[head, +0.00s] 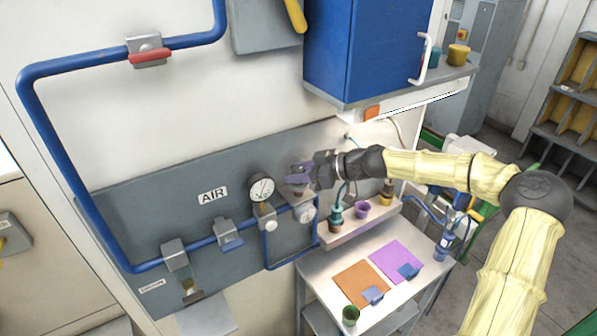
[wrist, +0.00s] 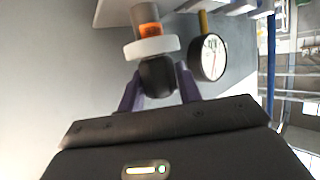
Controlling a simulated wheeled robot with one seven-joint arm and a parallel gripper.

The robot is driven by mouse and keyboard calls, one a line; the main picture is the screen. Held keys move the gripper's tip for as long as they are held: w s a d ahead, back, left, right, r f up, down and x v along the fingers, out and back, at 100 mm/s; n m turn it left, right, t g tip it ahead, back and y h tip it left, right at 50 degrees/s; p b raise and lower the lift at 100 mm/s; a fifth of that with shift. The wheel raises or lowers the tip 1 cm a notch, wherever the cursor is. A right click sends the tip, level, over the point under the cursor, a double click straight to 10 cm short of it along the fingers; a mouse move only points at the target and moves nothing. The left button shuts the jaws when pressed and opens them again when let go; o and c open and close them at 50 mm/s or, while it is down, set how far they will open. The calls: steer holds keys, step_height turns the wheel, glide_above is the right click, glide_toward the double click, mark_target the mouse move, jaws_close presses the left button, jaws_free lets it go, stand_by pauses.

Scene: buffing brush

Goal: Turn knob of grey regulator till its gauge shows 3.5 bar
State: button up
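In the wrist view a black knob (wrist: 158,78) sits below a white ring and an orange band (wrist: 149,31). My gripper (wrist: 159,72) has its purple fingers on either side of this knob; I cannot tell whether both touch it. A round black-rimmed gauge (wrist: 209,57) is to the right, its reading too small to tell. In the head view my gripper (head: 299,176) is at the wall panel, hiding most of the regulator there. A small pale gauge (head: 307,212) shows just below it.
A blue pipe (head: 75,185) runs along the grey panel, with an AIR label (head: 212,195). A blue cabinet (head: 365,50) hangs above my arm. A small shelf (head: 350,229) with cups is to the right, above a table (head: 330,265) with orange and purple mats.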

steer(key=c, duration=0.5)
